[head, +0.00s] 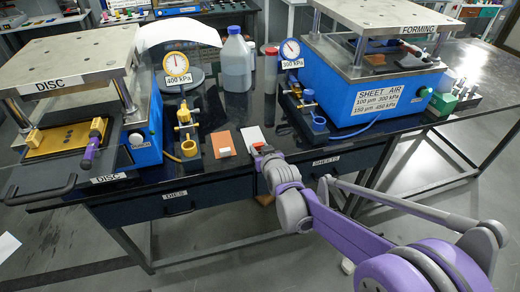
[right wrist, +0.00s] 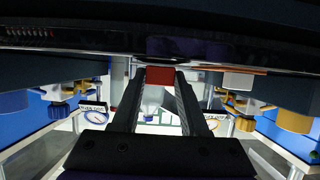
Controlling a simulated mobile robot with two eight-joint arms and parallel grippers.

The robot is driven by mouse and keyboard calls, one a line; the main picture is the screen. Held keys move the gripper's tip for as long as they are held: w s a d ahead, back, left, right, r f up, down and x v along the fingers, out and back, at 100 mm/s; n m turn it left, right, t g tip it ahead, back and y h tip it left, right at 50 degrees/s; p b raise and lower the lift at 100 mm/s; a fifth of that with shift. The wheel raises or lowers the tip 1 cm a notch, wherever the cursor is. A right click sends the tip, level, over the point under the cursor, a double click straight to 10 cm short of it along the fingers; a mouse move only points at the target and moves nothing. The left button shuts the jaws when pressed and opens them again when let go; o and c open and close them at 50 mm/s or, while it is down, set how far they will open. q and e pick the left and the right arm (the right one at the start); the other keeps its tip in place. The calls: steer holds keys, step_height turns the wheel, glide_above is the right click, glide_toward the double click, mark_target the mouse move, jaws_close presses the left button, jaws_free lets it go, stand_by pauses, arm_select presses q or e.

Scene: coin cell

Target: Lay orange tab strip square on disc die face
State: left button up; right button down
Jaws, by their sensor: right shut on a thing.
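A pale grey strip (head: 251,136) lies on the dark bench top near its front edge. Its small orange-red tab (head: 257,146) sits at the near end, at my right gripper (head: 260,151). In the right wrist view the right gripper (right wrist: 160,84) is shut on the orange tab (right wrist: 160,76), between its two dark fingers. The gold disc die (head: 58,138), with dark holes in its face, lies in the open DISC press at the left, well away from the strip. A purple-handled tool (head: 93,145) lies across its right end. My left gripper is not in view.
An orange sheet (head: 223,143) with a white tab lies just left of the strip. Gauge stands (head: 188,140) and the blue SHEET AIR press (head: 345,90) flank this spot. A bottle (head: 236,62) stands behind. A black handle (head: 40,190) juts out before the DISC press.

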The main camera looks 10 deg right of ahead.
steer(key=shift+f, duration=0.1)
steer(key=shift+c, duration=2.2)
jaws_free()
steer(key=shift+r, duration=0.25)
steer(key=p+v, duration=0.1)
steer(key=v, duration=1.1)
steer(key=s+d+f+g, duration=0.1)
steer(key=s+f+g, duration=0.35)
steer(key=s, duration=0.85)
steer(key=s+f+g, duration=0.4)
steer(key=s+f, duration=0.2)
steer(key=s, duration=0.6)
steer(key=shift+t, duration=0.25)
steer(key=shift+w+d+r+p, duration=0.1)
steer(key=shift+w+r+p, duration=0.1)
steer(key=shift+r+p, duration=0.7)
steer(key=shift+w+r+p, duration=0.2)
steer(key=shift+r+p, duration=0.65)
steer(key=shift+r, duration=0.15)
steer(key=shift+w+d+r+p, duration=0.1)
steer(key=shift+w+r+p, duration=0.05)
steer(key=shift+r+p, duration=0.75)
